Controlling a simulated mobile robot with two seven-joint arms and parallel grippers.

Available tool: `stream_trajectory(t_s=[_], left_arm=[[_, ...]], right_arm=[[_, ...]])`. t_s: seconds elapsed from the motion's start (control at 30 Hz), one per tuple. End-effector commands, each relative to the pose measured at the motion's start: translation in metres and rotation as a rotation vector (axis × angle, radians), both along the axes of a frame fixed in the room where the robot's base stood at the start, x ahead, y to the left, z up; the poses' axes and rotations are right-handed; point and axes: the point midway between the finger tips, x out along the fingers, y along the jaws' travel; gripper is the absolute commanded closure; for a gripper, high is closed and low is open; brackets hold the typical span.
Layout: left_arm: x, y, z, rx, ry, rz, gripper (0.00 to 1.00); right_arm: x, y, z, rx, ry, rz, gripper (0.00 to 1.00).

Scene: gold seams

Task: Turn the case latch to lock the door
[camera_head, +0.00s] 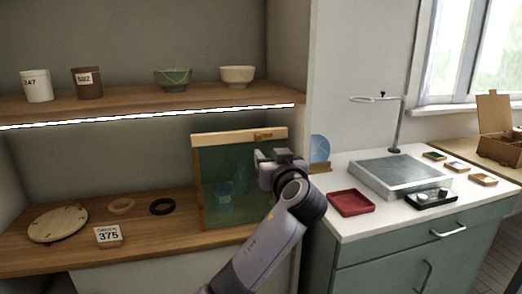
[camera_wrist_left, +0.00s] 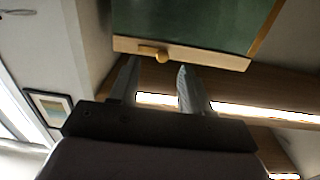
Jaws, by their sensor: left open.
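The display case (camera_head: 197,185) stands on the lower wooden shelf, with a dark green see-through door and a pale wooden top rail. The case latch (camera_head: 263,136), a small wooden or brass-coloured piece, sits on the top rail, right of its middle. My left gripper (camera_head: 262,157) is in front of the case, just below the latch. Its fingers (camera_wrist_left: 158,66) are apart and empty, with the knob just beyond and between the tips. Contact cannot be told. My right gripper is not in view.
Blue-green vessels (camera_head: 224,194) show through the door. An upper shelf (camera_head: 140,103) with a light strip holds cups and bowls. A counter with a red tray (camera_head: 351,203) is right.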

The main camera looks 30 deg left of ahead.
Motion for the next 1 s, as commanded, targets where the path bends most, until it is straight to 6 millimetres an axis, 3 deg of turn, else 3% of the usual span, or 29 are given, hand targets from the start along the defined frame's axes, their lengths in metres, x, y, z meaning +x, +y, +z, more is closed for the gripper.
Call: stream_trajectory(t_s=[0.13, 0.6, 1.0], left_arm=[[0.0, 0.006, 0.014, -0.005, -0.038, 0.035, 0.52], [0.039, 0.052, 0.015, -0.005, -0.038, 0.035, 0.52], [0.044, 0.058, 0.014, -0.006, -0.037, 0.033, 0.52]], right_arm=[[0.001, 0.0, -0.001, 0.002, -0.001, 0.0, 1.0], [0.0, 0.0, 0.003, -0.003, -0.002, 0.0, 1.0], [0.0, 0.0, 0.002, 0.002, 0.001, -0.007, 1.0]])
